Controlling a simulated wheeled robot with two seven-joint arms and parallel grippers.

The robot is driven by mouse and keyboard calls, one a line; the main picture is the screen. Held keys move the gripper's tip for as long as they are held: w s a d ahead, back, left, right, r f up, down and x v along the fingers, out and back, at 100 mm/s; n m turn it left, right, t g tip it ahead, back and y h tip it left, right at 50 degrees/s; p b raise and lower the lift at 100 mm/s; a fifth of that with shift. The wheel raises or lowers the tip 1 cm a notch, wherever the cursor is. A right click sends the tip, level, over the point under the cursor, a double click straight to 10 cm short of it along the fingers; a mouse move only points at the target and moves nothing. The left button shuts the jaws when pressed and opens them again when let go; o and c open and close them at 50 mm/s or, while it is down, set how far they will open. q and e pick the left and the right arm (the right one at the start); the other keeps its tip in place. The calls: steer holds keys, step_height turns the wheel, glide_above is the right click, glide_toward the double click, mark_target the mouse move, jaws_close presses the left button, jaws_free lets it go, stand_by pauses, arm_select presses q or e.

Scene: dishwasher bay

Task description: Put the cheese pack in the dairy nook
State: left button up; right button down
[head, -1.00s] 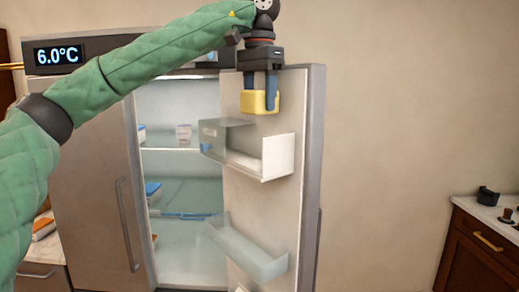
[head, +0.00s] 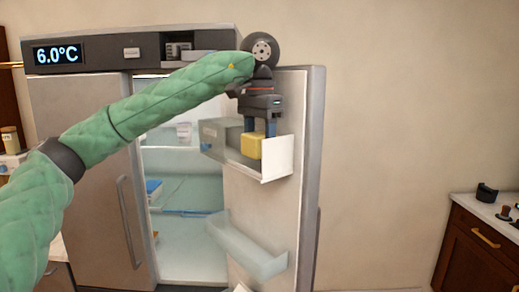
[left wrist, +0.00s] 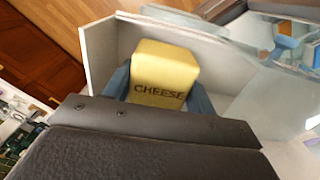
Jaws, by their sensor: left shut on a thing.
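The yellow cheese pack (head: 251,146) is in my left gripper (head: 259,128) at the upper door bin of the open fridge door. The pack sits inside the outline of the white-walled bin (head: 277,160). In the left wrist view the pack (left wrist: 163,72), lettered CHEESE, is between the two blue fingers, with the bin's white wall (left wrist: 97,55) beside it. My left gripper is shut on the pack. I cannot tell whether the pack touches the bin floor. No label naming the dairy nook is readable. My right gripper is not in view.
A lower clear door bin (head: 247,248) is empty. The fridge shelves (head: 185,210) hold a few items behind the door. The closed left fridge door (head: 85,180) stands beside the opening. A counter with a dark cabinet (head: 480,245) is at far right.

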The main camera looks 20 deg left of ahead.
arm_select(q)
steer(key=shift+f, duration=0.95)
steer(key=shift+w+f, duration=0.1)
steer(key=shift+f, duration=0.3)
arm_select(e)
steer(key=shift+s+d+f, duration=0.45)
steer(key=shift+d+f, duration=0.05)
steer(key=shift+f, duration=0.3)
arm_select(q)
steer(key=o, duration=0.7)
steer(key=shift+f, duration=0.1)
steer(key=o, duration=0.4)
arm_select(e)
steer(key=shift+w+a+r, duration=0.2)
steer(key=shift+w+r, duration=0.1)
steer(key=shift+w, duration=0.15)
arm_select(q)
steer(key=shift+p, duration=0.3)
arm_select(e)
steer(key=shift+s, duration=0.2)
